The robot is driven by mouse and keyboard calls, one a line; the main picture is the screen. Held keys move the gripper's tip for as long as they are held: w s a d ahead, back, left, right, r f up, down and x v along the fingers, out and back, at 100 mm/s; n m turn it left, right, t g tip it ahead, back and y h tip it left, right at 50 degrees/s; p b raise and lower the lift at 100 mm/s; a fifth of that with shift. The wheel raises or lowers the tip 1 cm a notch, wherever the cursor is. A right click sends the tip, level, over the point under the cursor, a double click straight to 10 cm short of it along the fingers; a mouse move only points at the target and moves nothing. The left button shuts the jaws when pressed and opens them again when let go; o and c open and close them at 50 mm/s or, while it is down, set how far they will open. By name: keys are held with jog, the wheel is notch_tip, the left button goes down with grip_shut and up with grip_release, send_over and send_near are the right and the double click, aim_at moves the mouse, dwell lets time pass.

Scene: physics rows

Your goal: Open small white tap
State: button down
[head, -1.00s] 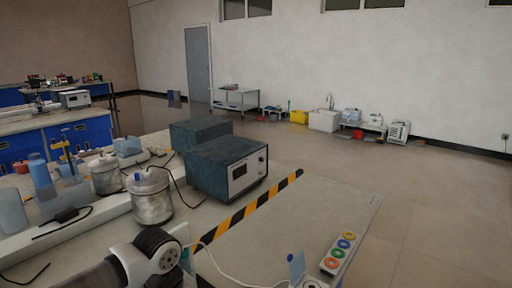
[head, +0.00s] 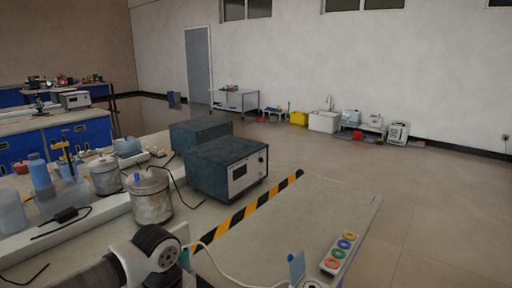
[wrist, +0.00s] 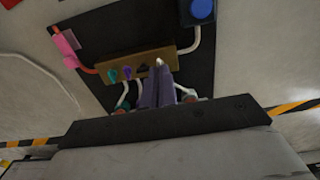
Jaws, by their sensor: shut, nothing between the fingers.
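In the wrist view my gripper (wrist: 157,85) is shut, its two grey-purple fingers together and pointing at a brown block (wrist: 135,65) on a black panel. A small pale piece (wrist: 159,62) shows right at the fingertips; it may be the small white tap, but the fingers partly cover it. I cannot tell whether they touch it. A teal knob (wrist: 112,75) and a purple knob (wrist: 127,72) sit on the block just left of the fingers. In the head view the gripper is out of sight.
A pink fitting (wrist: 66,47) is left of the block, and a blue round knob (wrist: 203,8) is at upper right. White tubes curve around the block. In the head view a dark instrument box (head: 227,168) and a metal canister (head: 149,196) stand on the bench, near a striped strip (head: 245,212).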

jog(key=shift+f, duration=0.1)
jog(key=shift+f+n+b, duration=0.25)
jog(key=shift+n+b, duration=0.85)
jog(key=shift+b, duration=0.15)
jog(key=n+b, duration=0.2)
jog(key=shift+n, duration=0.4)
jog(key=shift+r+n, duration=0.35)
jog(key=shift+n, duration=0.65)
jog(key=shift+b, duration=0.3)
